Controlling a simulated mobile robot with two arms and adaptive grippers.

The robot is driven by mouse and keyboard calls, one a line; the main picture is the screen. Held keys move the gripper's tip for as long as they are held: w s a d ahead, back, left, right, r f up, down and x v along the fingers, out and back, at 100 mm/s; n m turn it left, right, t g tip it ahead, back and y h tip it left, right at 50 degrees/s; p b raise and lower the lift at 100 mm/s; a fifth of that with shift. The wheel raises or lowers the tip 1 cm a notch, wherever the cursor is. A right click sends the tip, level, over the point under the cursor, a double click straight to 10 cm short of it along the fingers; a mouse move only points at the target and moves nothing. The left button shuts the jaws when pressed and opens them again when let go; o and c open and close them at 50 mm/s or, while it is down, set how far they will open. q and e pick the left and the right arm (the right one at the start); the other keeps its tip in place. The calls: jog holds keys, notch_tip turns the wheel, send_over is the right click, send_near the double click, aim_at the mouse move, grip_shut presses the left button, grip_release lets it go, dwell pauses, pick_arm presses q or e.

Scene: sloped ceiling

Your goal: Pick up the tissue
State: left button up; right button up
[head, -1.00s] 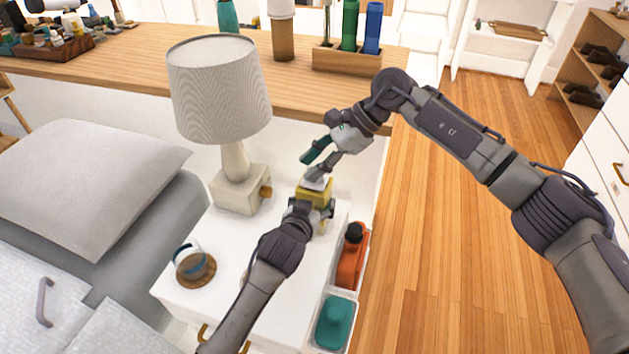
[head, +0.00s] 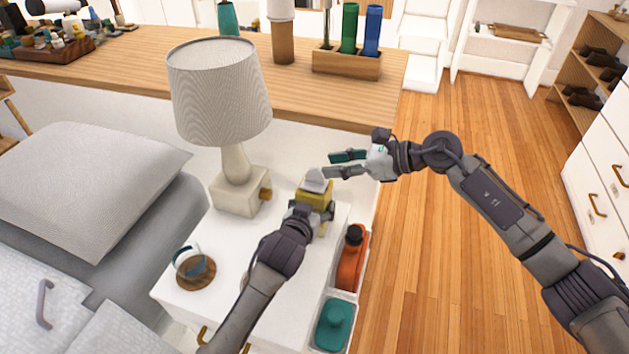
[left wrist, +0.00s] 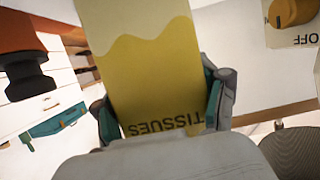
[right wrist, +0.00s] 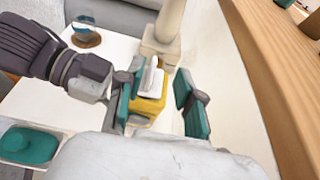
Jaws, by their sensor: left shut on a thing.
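A yellow tissue box (head: 314,196) stands on the white nightstand (head: 233,290), with a white tissue (head: 317,181) sticking out of its top. My left gripper (head: 312,214) is shut on the box from its sides; the left wrist view shows the "TISSUES" lettering between its fingers (left wrist: 160,108). My right gripper (head: 330,165) is open, its fingers pointing left just above and beside the tissue. In the right wrist view, the tissue (right wrist: 152,82) shows between the open fingers (right wrist: 158,100), nearer the left one. Whether a finger touches it I cannot tell.
A lamp (head: 220,90) stands close behind and left of the box. The wooden floor at right is open.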

aim_at(316, 168)
jog(key=x, duration=0.5)
jog(key=shift+s+a, duration=0.25)
jog(key=shift+c, duration=0.3)
grip_shut()
